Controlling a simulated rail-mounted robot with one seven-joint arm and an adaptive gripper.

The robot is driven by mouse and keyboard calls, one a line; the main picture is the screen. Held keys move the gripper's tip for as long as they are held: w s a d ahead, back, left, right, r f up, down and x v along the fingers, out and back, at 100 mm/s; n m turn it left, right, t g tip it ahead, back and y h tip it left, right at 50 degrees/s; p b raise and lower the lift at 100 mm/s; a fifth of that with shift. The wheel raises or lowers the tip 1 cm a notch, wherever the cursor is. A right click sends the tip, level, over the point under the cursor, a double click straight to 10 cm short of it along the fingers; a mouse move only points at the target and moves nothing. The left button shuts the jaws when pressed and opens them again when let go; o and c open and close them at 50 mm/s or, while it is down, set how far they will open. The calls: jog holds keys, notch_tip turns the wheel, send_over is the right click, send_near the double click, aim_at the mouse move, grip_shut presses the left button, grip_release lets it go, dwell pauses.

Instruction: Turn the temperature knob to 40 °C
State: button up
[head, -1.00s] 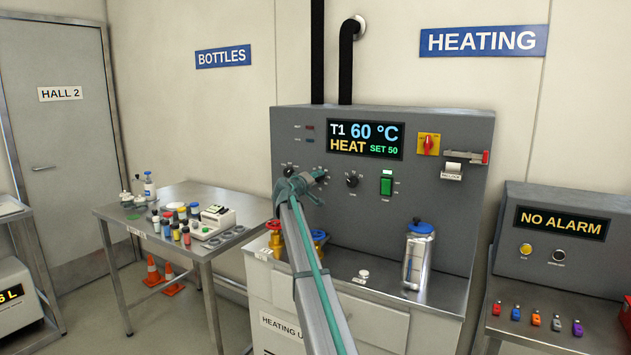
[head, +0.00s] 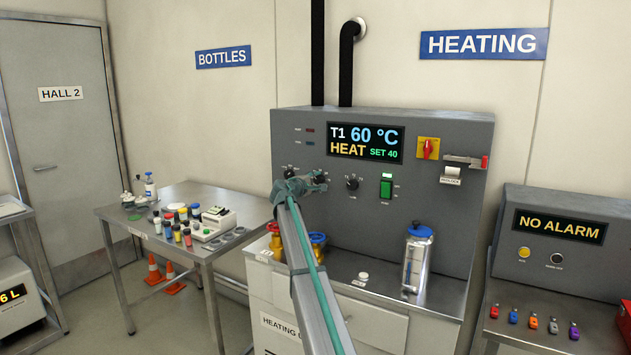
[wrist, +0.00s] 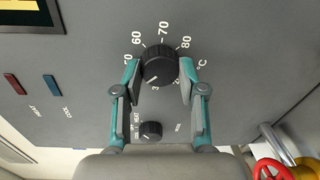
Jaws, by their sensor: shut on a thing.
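The temperature knob (wrist: 160,62) is black and ribbed, on the grey heating panel (head: 440,205). In the wrist view its white pointer line faces down and left. The 60, 70 and 80 marks are readable; lower marks are partly hidden by a finger and the knob. My gripper (wrist: 160,80) is shut on the knob, one finger on each side. In the head view my gripper (head: 318,183) is at the panel and mostly hides the knob. The display (head: 365,142) reads T1 60 °C, HEAT, SET 40.
A smaller mode knob (wrist: 150,131) sits close to my fingers. Another knob (head: 352,183) and a green switch (head: 386,187) are to the right.

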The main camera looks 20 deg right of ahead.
dwell(0.3)
jog(key=o, duration=1.1)
jog(key=shift+o, duration=0.2)
jog(key=shift+a, duration=0.1)
jog(key=v, duration=1.1)
jog(key=shift+s+a, duration=0.3)
